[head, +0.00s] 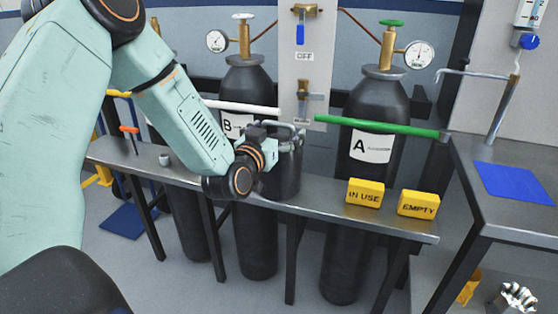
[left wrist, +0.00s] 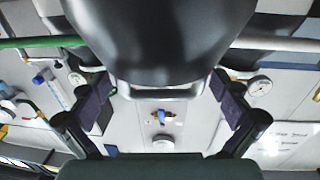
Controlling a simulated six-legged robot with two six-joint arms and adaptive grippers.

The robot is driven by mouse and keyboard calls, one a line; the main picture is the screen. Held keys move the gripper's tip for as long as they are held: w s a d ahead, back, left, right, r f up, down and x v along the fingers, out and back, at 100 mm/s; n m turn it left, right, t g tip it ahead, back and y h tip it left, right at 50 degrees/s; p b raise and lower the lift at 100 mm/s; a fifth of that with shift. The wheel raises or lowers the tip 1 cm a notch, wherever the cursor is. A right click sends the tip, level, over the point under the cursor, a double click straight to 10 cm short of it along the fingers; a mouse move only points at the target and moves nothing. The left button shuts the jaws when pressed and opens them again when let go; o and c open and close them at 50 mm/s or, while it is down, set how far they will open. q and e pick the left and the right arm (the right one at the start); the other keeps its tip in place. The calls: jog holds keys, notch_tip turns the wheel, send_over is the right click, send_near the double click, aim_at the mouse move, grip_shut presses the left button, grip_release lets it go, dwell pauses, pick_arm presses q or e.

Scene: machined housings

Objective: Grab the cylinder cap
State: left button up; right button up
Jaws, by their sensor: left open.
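The cylinder cap (head: 287,177) is a dark, rounded piece at the bench's back edge, in front of cylinder B. It fills the upper middle of the left wrist view (left wrist: 160,40), with a pale bar-like edge at its lower end. My left gripper (head: 284,134) is at the cap's upper part in the head view. Its two fingers stand apart, one on each side of the cap's lower end in the left wrist view (left wrist: 161,88). I cannot tell whether either finger touches the cap. My right gripper is not in view.
Cylinder B (head: 246,82) and cylinder A (head: 378,105) stand behind the narrow metal bench (head: 322,207). A white bar (head: 243,107) and a green bar (head: 375,126) cross them. Yellow IN USE (head: 365,193) and EMPTY (head: 418,204) blocks sit to the right. A small grey cup (head: 164,159) is left.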

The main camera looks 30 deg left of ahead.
pick_arm(q)
jog(key=shift+a, duration=0.15)
jog(key=shift+c, duration=0.3)
jog(key=shift+d, duration=0.2)
jog(key=c, duration=0.5)
jog(key=shift+a, duration=0.15)
jog(key=c, duration=1.2)
